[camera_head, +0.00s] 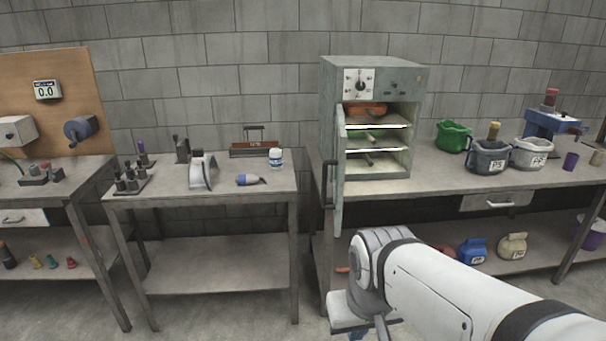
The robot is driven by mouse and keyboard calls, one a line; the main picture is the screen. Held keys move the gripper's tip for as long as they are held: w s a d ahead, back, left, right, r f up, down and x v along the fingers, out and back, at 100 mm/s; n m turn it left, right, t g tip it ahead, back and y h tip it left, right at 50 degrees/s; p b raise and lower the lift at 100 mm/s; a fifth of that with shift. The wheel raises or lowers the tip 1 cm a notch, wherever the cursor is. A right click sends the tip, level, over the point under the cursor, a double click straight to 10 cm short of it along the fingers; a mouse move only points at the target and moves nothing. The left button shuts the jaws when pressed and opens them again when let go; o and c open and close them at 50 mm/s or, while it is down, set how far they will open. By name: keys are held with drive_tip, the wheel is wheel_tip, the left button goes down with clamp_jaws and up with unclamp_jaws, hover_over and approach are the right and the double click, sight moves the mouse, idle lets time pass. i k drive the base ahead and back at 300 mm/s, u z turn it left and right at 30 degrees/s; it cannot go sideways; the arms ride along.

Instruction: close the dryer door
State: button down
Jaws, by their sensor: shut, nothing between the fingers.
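The dryer (373,75) is a grey-green box cabinet standing on the left end of the right-hand table. Its door (340,170) is swung open at the left side, seen nearly edge-on, with a dark upright handle (329,185) on it. The lit inside shows shelves holding an orange item (366,109) at the top, a green item and a grey item lower down. My arm reaches in from the lower right. My gripper (357,322) is shut and empty at the bottom edge, low in front of the table and apart from the door. Its fingertips are hard to make out.
The right table (460,179) holds green, grey and white tubs right of the dryer. A middle table (215,181) with small tools and a white jar (275,158) stands left, a narrow gap away. Several items lie on the lower shelves.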

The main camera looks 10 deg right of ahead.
sight(342, 138)
drive_tip(key=z, duration=0.05)
drive_tip(key=i, duration=1)
drive_tip(key=z, duration=0.05)
